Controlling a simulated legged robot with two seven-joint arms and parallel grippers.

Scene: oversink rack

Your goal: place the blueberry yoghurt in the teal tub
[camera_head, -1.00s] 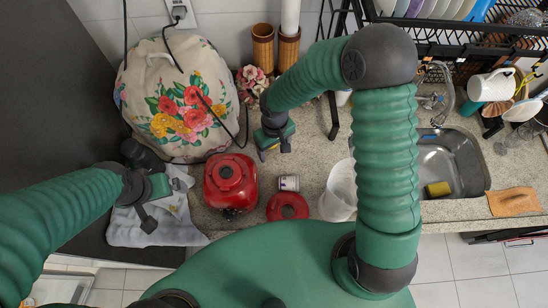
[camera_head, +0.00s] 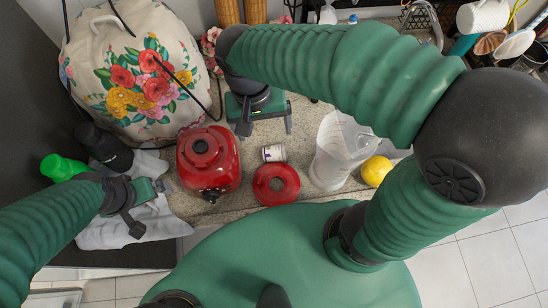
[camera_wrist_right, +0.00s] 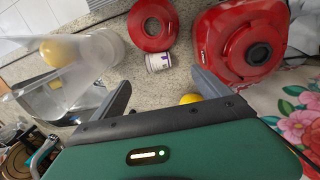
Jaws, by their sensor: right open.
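A small white tub with a purple label, which looks like the blueberry yoghurt (camera_head: 274,153), is on the stone counter between the red appliance and the clear container. It also shows in the right wrist view (camera_wrist_right: 158,62), ahead of my fingers. My right gripper (camera_head: 266,126) is open and empty, just behind the yoghurt in the head view and apart from it. My left gripper (camera_head: 150,208) is over the grey cloth; its finger gap is unclear. I cannot make out the teal tub for sure; a teal item (camera_head: 463,46) shows partly behind the white mug.
A red round-bodied appliance (camera_head: 209,165) stands left of the yoghurt, and a red ring-shaped part (camera_head: 276,185) lies in front. A clear container (camera_head: 338,152) and a yellow fruit (camera_head: 376,171) are to the right. A floral cover (camera_head: 135,75) fills the back left. My right arm hides the sink.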

